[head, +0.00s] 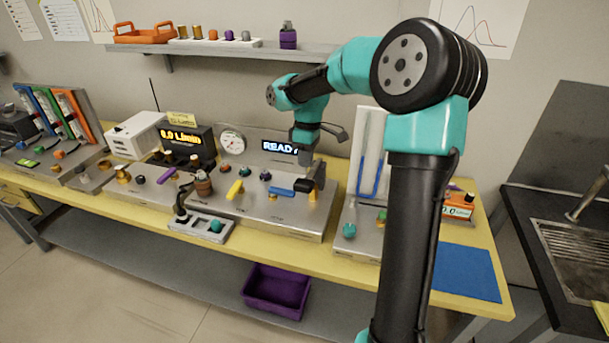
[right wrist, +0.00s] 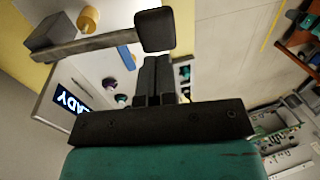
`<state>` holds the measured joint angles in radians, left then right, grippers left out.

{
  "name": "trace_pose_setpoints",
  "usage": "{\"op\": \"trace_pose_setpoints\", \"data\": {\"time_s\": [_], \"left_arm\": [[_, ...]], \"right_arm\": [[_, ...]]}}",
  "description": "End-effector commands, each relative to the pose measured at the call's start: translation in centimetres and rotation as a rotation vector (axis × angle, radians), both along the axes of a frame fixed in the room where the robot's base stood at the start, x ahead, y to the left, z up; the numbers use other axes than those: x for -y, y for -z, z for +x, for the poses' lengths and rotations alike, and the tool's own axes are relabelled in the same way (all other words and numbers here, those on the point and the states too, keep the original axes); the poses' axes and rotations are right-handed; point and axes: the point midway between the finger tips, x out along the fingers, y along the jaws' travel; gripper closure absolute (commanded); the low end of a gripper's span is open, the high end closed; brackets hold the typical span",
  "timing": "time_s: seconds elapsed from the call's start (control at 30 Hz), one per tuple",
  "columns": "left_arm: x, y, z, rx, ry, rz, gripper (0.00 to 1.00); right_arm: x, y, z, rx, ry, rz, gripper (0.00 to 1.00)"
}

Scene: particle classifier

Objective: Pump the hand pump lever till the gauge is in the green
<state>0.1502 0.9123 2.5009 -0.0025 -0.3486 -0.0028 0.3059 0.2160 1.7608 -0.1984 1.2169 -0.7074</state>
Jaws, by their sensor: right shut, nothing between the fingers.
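The hand pump lever (head: 319,174) is a grey bar with a black grip, on the right part of the grey panel (head: 290,225). In the right wrist view the lever (right wrist: 95,45) ends in its black grip (right wrist: 155,31), just past my fingertips. The round white gauge (head: 232,142) stands at the back of the panel; its needle is too small to read. My right gripper (head: 303,160) is shut and empty, pointing down near the lever. In the right wrist view its fingers (right wrist: 152,62) are together. I cannot tell whether they touch the grip. My left gripper is out of view.
A READY display (head: 281,148) is right of the gauge. A yellow lever (head: 235,190) and a blue handle (head: 280,192) are left of the pump lever. A small tray (head: 190,235) stands in front. A clear-fronted column unit (head: 349,215) is close on the right.

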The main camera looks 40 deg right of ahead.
Motion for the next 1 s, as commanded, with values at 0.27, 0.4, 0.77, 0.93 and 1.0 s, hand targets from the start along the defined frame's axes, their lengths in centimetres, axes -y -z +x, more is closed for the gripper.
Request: {"op": "trace_pose_setpoints", "data": {"time_s": [0.27, 0.4, 0.77, 0.93, 1.0], "left_arm": [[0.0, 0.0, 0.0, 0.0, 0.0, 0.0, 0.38], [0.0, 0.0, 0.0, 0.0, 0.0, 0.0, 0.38], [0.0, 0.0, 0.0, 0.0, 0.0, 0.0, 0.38], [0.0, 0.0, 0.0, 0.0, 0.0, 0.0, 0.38], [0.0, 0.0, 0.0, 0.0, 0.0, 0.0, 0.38]], "right_arm": [[-0.7, 4.0, -0.5, -0.002, 0.001, 0.0, 1.0], [-0.9, 4.8, -0.5, 0.0, 0.001, 0.0, 1.0], [-0.9, 4.9, -0.5, 0.0, 0.0, -0.001, 1.0], [-1.3, 5.0, -0.2, 0.003, -0.006, -0.007, 1.0], [-1.7, 5.2, 0.1, 0.006, -0.015, -0.014, 1.0]]}}
